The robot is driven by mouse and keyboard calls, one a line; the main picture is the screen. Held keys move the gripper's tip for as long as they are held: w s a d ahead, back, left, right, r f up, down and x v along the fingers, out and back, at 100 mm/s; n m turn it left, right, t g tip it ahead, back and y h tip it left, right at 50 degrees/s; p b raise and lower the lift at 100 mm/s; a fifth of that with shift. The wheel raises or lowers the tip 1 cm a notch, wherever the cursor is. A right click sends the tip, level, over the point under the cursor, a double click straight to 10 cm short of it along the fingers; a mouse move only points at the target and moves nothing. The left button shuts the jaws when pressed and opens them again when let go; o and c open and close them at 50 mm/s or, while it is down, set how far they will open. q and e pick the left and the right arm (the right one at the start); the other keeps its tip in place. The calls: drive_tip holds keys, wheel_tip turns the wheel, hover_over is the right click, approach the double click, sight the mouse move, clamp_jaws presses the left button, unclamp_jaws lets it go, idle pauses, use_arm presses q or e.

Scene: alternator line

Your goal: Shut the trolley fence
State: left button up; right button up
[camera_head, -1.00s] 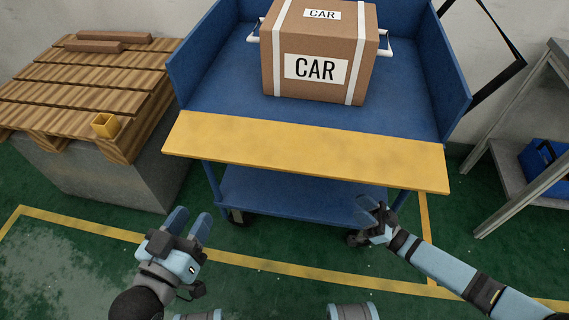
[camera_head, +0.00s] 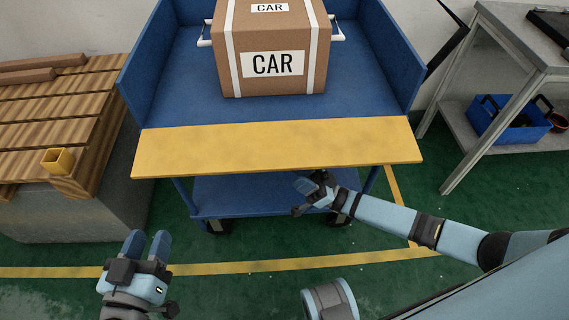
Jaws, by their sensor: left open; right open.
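The blue trolley (camera_head: 375,85) stands ahead with raised blue side walls. Its yellow fence (camera_head: 280,148) is folded down at the front edge, lying flat and outward toward me. A cardboard box marked CAR (camera_head: 272,85) sits on the trolley's top deck. My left gripper (camera_head: 147,243) is open and empty at the lower left, in front of the trolley and apart from the fence. My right gripper (camera_head: 303,186) is open under the fence's front edge, near the middle. I cannot tell whether it touches the fence.
A wooden pallet stack (camera_head: 70,110) with a small yellow block (camera_head: 57,161) stands at the left. A metal table (camera_head: 520,45) stands at the right, with a blue crate (camera_head: 508,122) on its lower shelf. The green floor before the trolley is clear.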

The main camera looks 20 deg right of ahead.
sight(285, 166)
drive_tip(key=shift+x, duration=2.75)
clamp_jaws()
